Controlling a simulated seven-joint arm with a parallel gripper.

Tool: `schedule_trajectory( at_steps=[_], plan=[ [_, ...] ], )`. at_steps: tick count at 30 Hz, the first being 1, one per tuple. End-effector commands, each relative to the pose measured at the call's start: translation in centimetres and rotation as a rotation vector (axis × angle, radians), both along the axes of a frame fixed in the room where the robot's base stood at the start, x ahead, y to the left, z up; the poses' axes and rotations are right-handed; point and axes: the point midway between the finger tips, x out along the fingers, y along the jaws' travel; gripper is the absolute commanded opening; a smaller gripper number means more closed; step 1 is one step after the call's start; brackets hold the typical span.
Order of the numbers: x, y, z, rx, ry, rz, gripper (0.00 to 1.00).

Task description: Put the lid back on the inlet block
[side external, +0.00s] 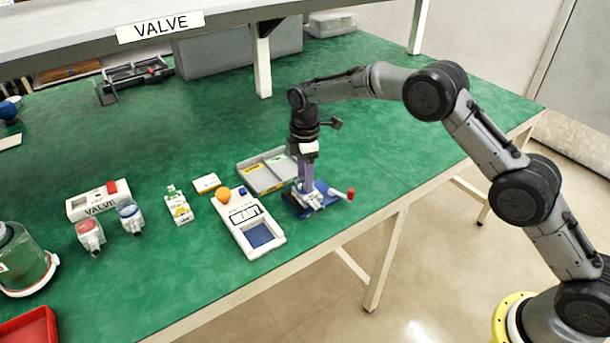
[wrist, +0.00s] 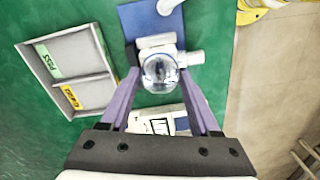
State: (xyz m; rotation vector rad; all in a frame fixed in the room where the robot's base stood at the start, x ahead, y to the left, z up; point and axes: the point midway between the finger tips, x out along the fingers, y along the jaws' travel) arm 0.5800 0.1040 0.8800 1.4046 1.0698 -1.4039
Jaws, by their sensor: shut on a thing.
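My gripper (side external: 308,182) points down at the blue base plate (side external: 290,204) near the table's front edge. In the wrist view its two purple fingers (wrist: 160,78) are shut on a clear domed piece (wrist: 159,70), which may be the lid. A pale block (wrist: 155,41), probably the inlet block, lies directly beyond the dome and partly under it, on the blue plate (wrist: 142,20). A white cylindrical stub (wrist: 194,57) sticks out to the right. I cannot tell whether the dome touches the block. In the side view the fingers hide most of this.
A grey divided tray (side external: 246,180) stands beside the plate. A white device with a blue panel (side external: 259,236) is close by at front left. A red-tipped handle (side external: 350,194) juts out right of the plate. Small canisters (side external: 90,238) stand farther left.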

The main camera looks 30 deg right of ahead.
Motion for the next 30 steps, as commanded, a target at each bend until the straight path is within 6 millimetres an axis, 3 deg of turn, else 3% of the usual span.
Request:
schedule_trajectory(
  at_steps=[3,4,9,23,30],
  plan=[
    [-0.01,0.0,-0.01,0.0,0.0,0.0,0.11],
    [-0.01,0.0,-0.01,0.0,0.0,0.0,0.65],
    [-0.01,-0.01,-0.01,0.0,0.0,0.0,0.95],
    [-0.01,0.0,-0.01,0.0,0.0,0.0,1.0],
    [0.03,0.01,0.97,0.001,-0.001,0.0,1.0]
  ],
)
